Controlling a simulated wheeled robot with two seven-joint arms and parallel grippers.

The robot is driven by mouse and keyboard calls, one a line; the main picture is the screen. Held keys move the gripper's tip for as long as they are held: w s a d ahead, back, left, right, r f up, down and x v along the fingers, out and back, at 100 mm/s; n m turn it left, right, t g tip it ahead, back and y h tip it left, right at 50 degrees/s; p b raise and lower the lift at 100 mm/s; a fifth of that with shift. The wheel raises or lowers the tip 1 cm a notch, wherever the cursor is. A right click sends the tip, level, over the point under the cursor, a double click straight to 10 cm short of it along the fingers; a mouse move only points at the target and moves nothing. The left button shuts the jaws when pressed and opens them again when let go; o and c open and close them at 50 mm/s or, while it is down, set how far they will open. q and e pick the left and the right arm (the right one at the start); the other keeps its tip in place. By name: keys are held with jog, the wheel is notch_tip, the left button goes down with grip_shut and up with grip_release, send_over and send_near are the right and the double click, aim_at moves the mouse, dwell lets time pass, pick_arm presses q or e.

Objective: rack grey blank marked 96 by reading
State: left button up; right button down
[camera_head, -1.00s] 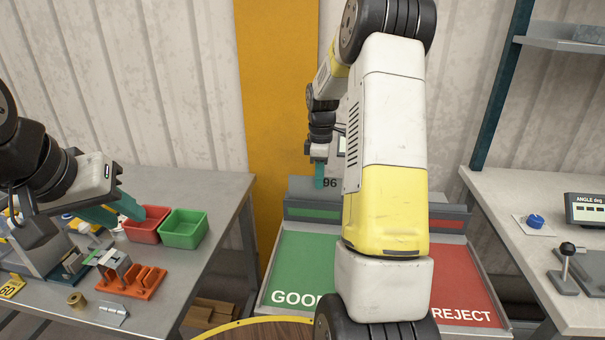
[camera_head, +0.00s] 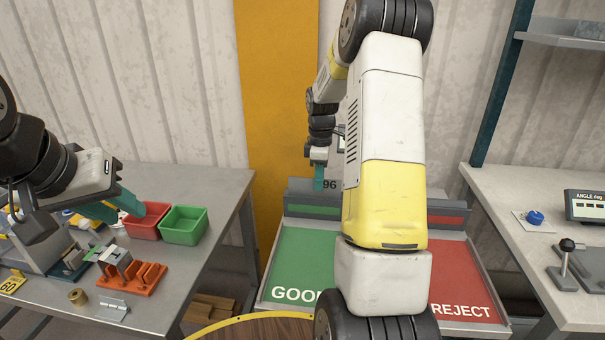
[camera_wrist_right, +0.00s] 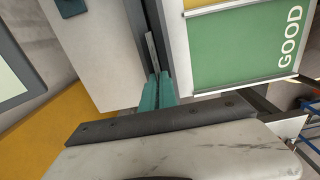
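The grey blank marked 96 (camera_head: 331,185) shows in the head view at the grey rack behind the green GOOD panel. Only its numbered part shows beside my fingers; my own right arm hides the rest. My right gripper (camera_head: 319,178) points down at it. In the right wrist view its teal fingers (camera_wrist_right: 160,91) are close together, with a thin grey plate edge (camera_wrist_right: 152,52) running from between them along the rack's dark slot. They look shut on the blank. My left gripper (camera_head: 118,204) is over the left bench with its teal fingers apart, empty.
The green GOOD panel (camera_head: 300,262) and red REJECT panel (camera_head: 462,285) slope below the rack. On the left bench are a red bin (camera_head: 146,226), a green bin (camera_head: 184,228) and an orange stand (camera_head: 133,281). An angle readout (camera_head: 586,207) sits on the right bench.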

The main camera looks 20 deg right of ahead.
jog(key=shift+f, duration=0.35)
jog(key=c, duration=1.6)
grip_release()
notch_tip(320, 180, up, 7)
jog(key=shift+f, duration=0.15)
jog(key=shift+r, duration=0.6)
